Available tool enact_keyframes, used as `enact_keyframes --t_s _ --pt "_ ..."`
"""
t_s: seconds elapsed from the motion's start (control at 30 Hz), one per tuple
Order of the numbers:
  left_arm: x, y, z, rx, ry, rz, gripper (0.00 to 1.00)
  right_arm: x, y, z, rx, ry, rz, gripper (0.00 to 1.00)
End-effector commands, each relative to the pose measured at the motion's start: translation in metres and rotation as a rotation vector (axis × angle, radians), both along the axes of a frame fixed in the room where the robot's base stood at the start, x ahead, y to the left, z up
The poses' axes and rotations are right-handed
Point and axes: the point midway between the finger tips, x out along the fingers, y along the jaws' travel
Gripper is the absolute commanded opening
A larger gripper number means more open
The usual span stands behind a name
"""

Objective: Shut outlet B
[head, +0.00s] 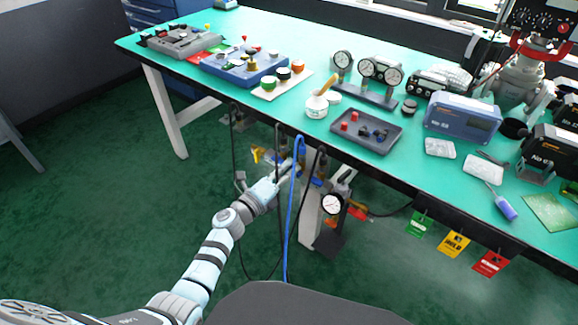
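My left arm reaches under the front edge of the workbench. My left gripper (289,169) is at the valve and hose assembly there, close beside a blue hose (298,190). Its fingers are small and partly mixed with the fittings, so I cannot tell whether they are open or shut, or touching a handle. A yellow handle (257,155) shows left of the gripper. A blue part (316,182) sits to its right. A round white-faced gauge (332,204) stands lower right, with a red part (357,214) beside it. I cannot read which outlet is B. My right gripper is not in view.
The green workbench (225,97) carries gauges (380,71), a dark tray (367,131), a white pot (317,107) and a blue-grey instrument (462,117). Black cables hang around the gripper. Green, yellow and red tags (454,244) hang from the front edge. The floor at left is clear.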

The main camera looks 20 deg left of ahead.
Motion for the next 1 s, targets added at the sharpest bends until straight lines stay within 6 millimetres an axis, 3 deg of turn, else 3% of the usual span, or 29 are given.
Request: enact_keyframes --t_s 0.43,1.0 --pt "0.0003 0.0016 -0.0042 -0.254 0.103 0.001 0.00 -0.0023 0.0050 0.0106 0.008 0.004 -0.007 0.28" --pt "0.0001 0.0016 -0.0062 -0.303 0.123 0.001 0.00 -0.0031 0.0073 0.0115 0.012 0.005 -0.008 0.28"
